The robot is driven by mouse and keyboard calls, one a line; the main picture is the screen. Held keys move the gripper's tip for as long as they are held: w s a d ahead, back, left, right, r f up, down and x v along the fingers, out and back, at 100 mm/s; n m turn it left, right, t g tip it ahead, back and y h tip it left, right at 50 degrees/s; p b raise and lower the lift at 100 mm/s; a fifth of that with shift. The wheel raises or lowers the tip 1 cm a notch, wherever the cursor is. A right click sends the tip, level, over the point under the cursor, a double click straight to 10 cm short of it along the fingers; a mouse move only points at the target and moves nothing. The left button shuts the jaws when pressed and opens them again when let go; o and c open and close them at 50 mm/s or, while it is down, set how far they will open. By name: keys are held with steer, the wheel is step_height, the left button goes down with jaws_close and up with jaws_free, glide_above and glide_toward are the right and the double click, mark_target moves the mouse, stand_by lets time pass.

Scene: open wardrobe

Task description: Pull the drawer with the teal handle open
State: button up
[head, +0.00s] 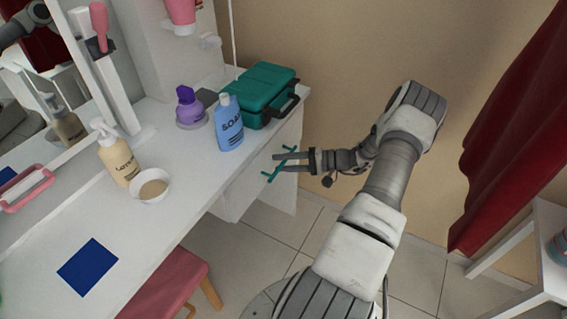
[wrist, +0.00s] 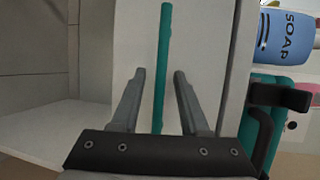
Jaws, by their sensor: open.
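The drawer (wrist: 205,50) has a pale front under the right end of the white vanity top. Its teal handle (wrist: 165,40) is a thin straight bar; in the head view the handle (head: 268,175) shows partly behind my fingers. My gripper (head: 275,162) is at the drawer front with its fingers pointing at it. In the wrist view my gripper (wrist: 159,73) is open, and the bar runs between the two fingers, with a gap on each side. The drawer looks shut. Whether a finger touches the drawer front cannot be told.
On the vanity top (head: 200,180) above stand a blue soap bottle (head: 228,125), a teal case (head: 262,88), a purple bottle (head: 188,105), a lotion bottle (head: 118,160) and a bowl (head: 150,186). A pink stool (head: 170,290) is at lower left. Floor below the drawer is clear.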

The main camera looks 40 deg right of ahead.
jaws_close()
stand_by(1.3)
